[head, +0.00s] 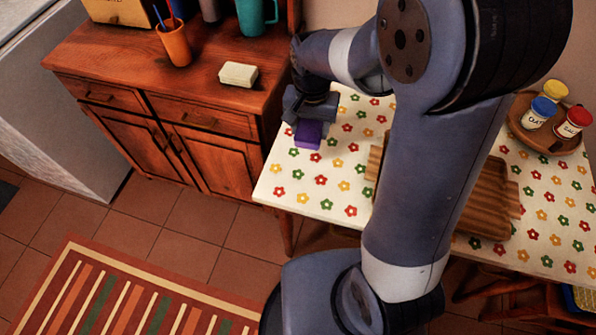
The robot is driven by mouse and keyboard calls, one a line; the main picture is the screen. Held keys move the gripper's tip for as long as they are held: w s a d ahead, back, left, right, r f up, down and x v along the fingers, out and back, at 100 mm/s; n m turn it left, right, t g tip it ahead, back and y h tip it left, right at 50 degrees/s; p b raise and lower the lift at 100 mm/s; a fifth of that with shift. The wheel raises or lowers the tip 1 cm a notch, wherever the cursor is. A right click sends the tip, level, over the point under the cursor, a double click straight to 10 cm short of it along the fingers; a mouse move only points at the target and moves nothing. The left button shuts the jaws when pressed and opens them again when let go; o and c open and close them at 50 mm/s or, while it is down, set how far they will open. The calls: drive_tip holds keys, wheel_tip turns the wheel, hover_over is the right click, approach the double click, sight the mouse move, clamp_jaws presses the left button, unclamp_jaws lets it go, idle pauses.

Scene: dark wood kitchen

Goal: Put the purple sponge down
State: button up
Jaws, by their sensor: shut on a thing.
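The purple sponge (309,134) is at the left end of the table with the flowered cloth (283,188). My gripper (308,118) points down and is shut on the sponge. The gripper body hides the sponge's upper part. The sponge is at or just above the cloth; I cannot tell whether it touches. My arm crosses the middle of the view and hides part of the table.
A wooden board (488,200) lies on the table, partly behind my arm. A round tray (518,127) with small jars stands at the right. A wooden cabinet (200,95) at the left bears a pale block (238,75) and an orange cup (175,44). The cloth's front left is clear.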

sight(301, 137)
drive_tip(key=shift+s+a+m+b, duration=0.4)
drive_tip(key=shift+s+a+b, duration=0.4)
drive_tip(key=shift+s+a, duration=0.25)
drive_tip(key=shift+s+f, duration=0.15)
drive_tip(key=shift+f, duration=0.05)
wheel_tip(301, 137, down, 9)
drive_tip(key=shift+f+b, duration=0.2)
drive_tip(key=shift+b, duration=0.4)
drive_tip(key=shift+f, duration=0.2)
drive_tip(key=o, duration=1)
drive_tip(key=shift+r, duration=0.1)
wheel_tip(301, 137, up, 12)
drive_tip(key=shift+r+p, duration=0.15)
drive_tip(key=shift+p, duration=0.6)
